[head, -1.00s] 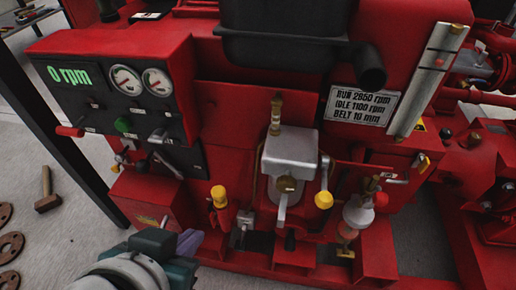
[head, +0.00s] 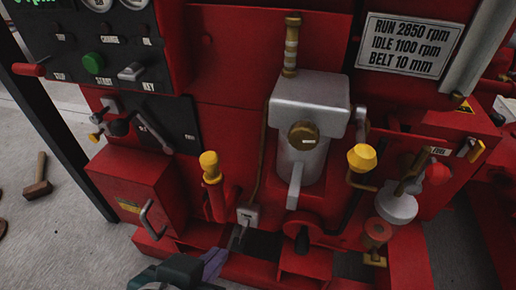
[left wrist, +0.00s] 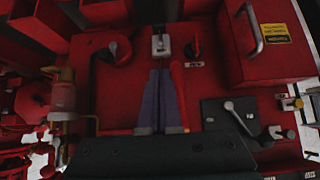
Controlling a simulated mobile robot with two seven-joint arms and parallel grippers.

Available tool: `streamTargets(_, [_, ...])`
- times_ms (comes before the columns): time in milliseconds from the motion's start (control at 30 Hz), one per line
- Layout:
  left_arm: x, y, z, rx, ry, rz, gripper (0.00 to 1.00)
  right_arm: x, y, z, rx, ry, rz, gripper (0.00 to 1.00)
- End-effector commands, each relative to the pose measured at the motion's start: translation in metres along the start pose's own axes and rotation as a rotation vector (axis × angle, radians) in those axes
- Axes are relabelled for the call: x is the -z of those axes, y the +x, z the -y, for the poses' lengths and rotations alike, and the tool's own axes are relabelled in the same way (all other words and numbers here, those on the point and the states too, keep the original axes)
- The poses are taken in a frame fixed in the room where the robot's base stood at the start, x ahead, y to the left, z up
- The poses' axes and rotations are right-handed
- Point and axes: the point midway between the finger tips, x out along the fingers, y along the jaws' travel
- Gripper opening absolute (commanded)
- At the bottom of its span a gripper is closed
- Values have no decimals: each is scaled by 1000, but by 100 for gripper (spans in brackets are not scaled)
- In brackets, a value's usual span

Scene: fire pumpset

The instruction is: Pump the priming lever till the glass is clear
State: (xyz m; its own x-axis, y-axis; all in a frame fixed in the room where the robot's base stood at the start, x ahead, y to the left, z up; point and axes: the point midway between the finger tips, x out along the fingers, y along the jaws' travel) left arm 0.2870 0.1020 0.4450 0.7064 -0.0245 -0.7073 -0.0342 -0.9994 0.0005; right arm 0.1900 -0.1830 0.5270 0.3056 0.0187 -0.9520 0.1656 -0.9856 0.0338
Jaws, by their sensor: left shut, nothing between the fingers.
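A silver housing (head: 310,105) with a brass knob stands mid-panel in the head view. A silver lever (head: 295,186) hangs below it, and a yellow-knobbed lever (head: 361,160) is at its right; I cannot tell which is the priming lever. A brass-ended tube (head: 291,45) on top may be the glass; its contents are too small to read. My left gripper (head: 214,264) is low in front of the panel, left of both levers, shut and empty. In the left wrist view, its two fingers (left wrist: 160,98) lie together, pointing at the red panel. My right gripper is out of view.
A red post with a yellow cap (head: 209,166) stands just above my left gripper. A red box with a handle (head: 140,190) is left of it. A bowl-shaped fitting (head: 397,206) sticks out at right. Bare floor (head: 60,235) is at left, with a mallet (head: 38,180).

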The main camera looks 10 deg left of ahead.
Motion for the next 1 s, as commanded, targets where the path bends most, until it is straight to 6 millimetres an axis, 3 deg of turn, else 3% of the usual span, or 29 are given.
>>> streamTargets(167, [-3, 20, 0, 0, 1, -1, 0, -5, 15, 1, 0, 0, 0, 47])
streamTargets(600, [-10, 111, 0, 1, 3, 0, 0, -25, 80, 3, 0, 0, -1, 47])
streamTargets(800, [-26, 125, 0, 0, 2, 1, 0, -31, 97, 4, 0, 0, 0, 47])
streamTargets(1000, [-29, 128, 0, 0, 1, 1, 0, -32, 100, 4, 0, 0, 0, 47])
